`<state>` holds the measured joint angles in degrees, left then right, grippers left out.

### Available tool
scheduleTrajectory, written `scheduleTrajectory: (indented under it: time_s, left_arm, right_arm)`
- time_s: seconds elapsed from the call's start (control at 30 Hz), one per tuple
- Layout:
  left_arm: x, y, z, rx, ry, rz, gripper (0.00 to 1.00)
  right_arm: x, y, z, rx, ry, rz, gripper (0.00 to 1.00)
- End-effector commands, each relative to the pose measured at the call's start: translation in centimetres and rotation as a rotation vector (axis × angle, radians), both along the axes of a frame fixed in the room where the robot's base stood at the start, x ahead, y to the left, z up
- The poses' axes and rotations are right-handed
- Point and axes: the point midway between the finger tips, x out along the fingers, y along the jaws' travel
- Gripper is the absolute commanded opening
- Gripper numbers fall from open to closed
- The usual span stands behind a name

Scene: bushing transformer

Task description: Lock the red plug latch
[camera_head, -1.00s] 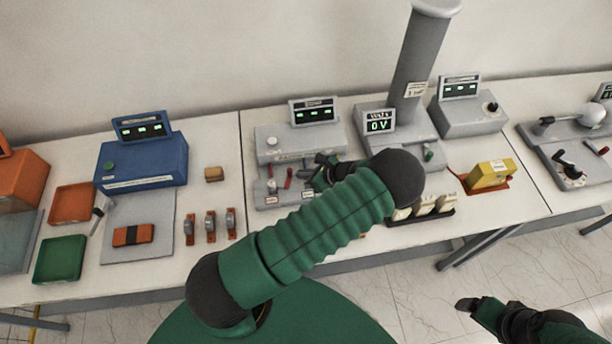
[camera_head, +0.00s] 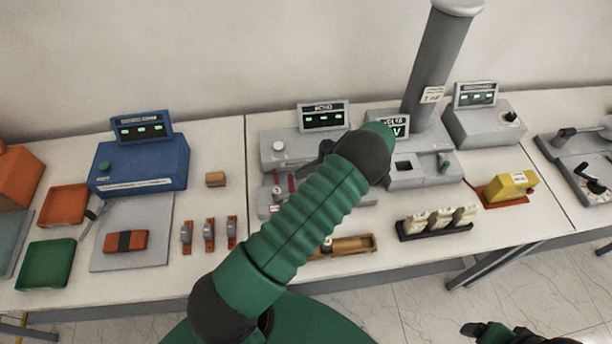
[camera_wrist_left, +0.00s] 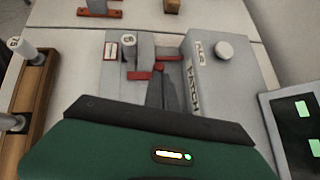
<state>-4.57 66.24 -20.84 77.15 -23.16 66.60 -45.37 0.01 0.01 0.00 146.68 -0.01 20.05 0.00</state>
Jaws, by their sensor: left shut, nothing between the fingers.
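The grey latch fixture (camera_head: 270,198) stands at the front of a grey instrument on the middle table, with small red parts (camera_head: 292,182) by my arm. In the left wrist view, a red bar (camera_wrist_left: 139,75) and another red piece (camera_wrist_left: 172,58) show in the fixture, beside a grey block lettered on its side (camera_wrist_left: 205,75). My left gripper (camera_head: 325,155) is over this fixture, largely hidden behind my forearm. In the wrist view its dark shut fingers (camera_wrist_left: 167,90) point down close to the red parts, empty; contact cannot be told. My right gripper (camera_head: 478,329) is low at bottom right, away from the table.
A brown wooden tray (camera_head: 350,246) and a black rack of several pale blocks (camera_head: 437,223) lie near the front edge. A display (camera_head: 323,116) stands behind the fixture. A tall grey column (camera_head: 437,65) rises to the right.

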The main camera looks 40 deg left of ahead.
Motion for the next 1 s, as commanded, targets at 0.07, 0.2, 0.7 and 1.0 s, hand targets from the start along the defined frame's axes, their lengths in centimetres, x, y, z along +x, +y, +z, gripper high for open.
scheduleTrajectory:
  time_s: [0.07, 0.2, 0.7, 1.0]
  left_arm:
    - [0.0, -0.1, 0.1, 0.0, -0.001, -0.001, 0.0]
    - [0.0, -0.2, 0.1, 0.001, 0.001, -0.001, 0.0]
    - [-0.8, -1.5, 0.0, 0.0, 0.0, -0.002, 0.0]
    - [-0.9, -1.9, 0.0, 0.0, 0.001, -0.001, 0.0]
  right_arm:
    - [0.0, 0.0, 0.1, 0.0, 0.0, 0.0, 0.85]
    - [0.0, 0.0, 0.2, 0.0, 0.0, 0.0, 0.85]
    - [0.0, 0.0, 0.9, 0.0, 0.0, 0.0, 0.85]
    - [0.0, 0.0, 1.2, 0.0, 0.0, 0.0, 0.85]
